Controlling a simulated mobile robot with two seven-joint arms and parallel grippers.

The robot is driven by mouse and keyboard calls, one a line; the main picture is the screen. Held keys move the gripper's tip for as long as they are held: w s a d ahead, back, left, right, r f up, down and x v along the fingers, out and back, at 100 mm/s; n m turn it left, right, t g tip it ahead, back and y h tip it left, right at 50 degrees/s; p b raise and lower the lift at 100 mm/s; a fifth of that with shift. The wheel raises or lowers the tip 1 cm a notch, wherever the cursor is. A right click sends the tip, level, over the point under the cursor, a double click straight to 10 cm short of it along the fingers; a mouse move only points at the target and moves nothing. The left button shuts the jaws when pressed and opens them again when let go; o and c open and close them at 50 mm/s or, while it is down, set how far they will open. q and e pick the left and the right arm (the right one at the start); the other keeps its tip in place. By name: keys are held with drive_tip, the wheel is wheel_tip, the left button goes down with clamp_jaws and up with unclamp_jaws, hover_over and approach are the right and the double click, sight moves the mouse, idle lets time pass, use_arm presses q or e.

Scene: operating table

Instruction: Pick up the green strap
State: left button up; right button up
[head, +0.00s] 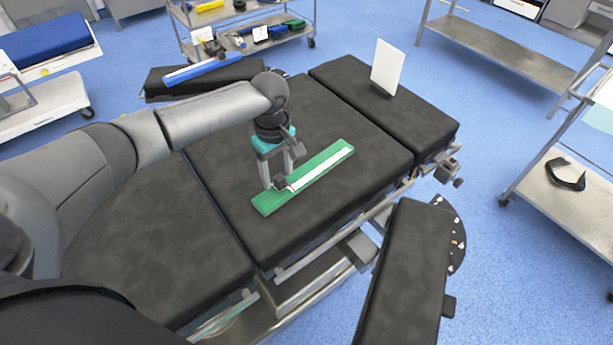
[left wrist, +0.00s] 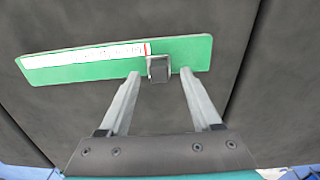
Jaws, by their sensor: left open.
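The green strap (head: 322,170) lies flat on the black padded middle section of the operating table, with a white printed label along it and a small dark buckle (head: 280,183) near its front end. It also shows in the left wrist view (left wrist: 60,69), running across the picture. My left gripper (head: 277,178) is open and points down over the buckle end of the strap. In the left wrist view its two fingers (left wrist: 161,74) stand apart on either side of the buckle (left wrist: 158,68), with the tips at the strap's lower edge. Whether they touch the strap, I cannot tell. My right gripper is not in view.
The operating table's black padding (head: 225,150) is otherwise clear around the strap. A white upright card (head: 387,66) stands on the far section. A padded arm board (head: 405,270) juts out at the front right. Metal carts (head: 245,30) stand behind.

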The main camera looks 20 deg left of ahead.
use_arm(q)
drive_tip(key=shift+f, duration=0.3)
drive_tip(key=shift+c, duration=0.3)
clamp_jaws()
idle(0.9)
